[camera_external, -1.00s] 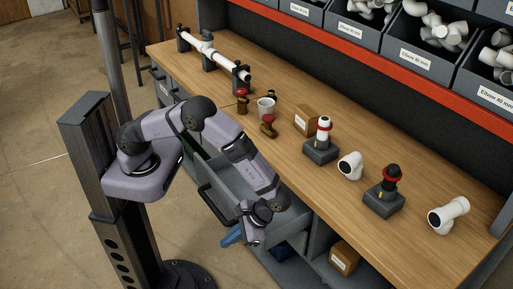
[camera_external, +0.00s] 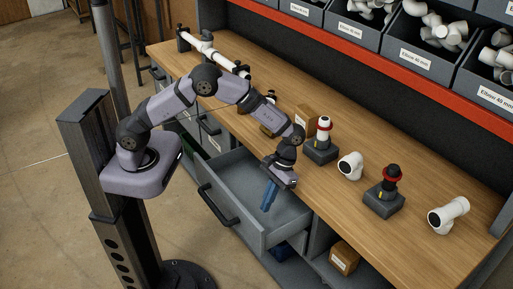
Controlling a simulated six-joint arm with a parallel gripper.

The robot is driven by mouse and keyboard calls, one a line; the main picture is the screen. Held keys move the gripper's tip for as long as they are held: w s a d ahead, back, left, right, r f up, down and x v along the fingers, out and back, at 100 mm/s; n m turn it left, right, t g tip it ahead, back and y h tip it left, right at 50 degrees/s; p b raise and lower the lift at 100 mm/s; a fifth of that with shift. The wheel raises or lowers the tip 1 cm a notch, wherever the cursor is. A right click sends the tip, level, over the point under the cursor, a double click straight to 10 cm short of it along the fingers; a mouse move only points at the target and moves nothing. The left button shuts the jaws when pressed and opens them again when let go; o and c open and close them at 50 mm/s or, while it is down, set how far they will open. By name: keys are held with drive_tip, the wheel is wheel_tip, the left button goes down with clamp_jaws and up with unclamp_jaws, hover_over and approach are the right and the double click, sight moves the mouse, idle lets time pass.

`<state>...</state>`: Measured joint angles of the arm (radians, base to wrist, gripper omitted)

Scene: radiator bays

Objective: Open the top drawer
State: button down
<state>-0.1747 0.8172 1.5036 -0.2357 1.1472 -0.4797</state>
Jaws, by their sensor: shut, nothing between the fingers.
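The top drawer (camera_external: 248,228) is grey and sits directly under the wooden worktop. It is pulled out, and its empty-looking interior shows. Its dark bar handle (camera_external: 218,206) is on the front panel. My gripper (camera_external: 267,209) has blue fingers and points down over the open drawer, behind the front panel and apart from the handle. The fingers are shut with nothing between them. Whether the fingertips are above the rim or slightly inside the drawer is hard to tell. My forearm hides part of the worktop behind.
The worktop (camera_external: 420,258) carries a cardboard box (camera_external: 305,119), fittings on grey bases (camera_external: 320,151) (camera_external: 384,200), and white pipe pieces (camera_external: 350,166) (camera_external: 449,214). A white pipe on holders (camera_external: 204,45) lies at the far end. Another box (camera_external: 344,257) sits on the lower shelf.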

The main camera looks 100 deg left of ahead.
drive_tip(key=p+x, duration=0.1)
drive_tip(key=x, duration=0.7)
drive_tip(key=shift+p, duration=0.35)
drive_tip(key=shift+d, duration=0.1)
drive_tip(key=s+d+p, duration=0.1)
drive_tip(key=s+d, duration=0.5)
drive_tip(key=shift+s+d+p, duration=0.3)
drive_tip(key=shift+s+p, duration=0.05)
drive_tip(key=shift+s, duration=0.05)
drive_tip(key=shift+r, duration=0.1)
drive_tip(key=p+v, duration=0.7)
drive_tip(key=v, duration=0.2)
drive_tip(key=shift+w+r, duration=0.1)
drive_tip(key=shift+r, duration=0.3)
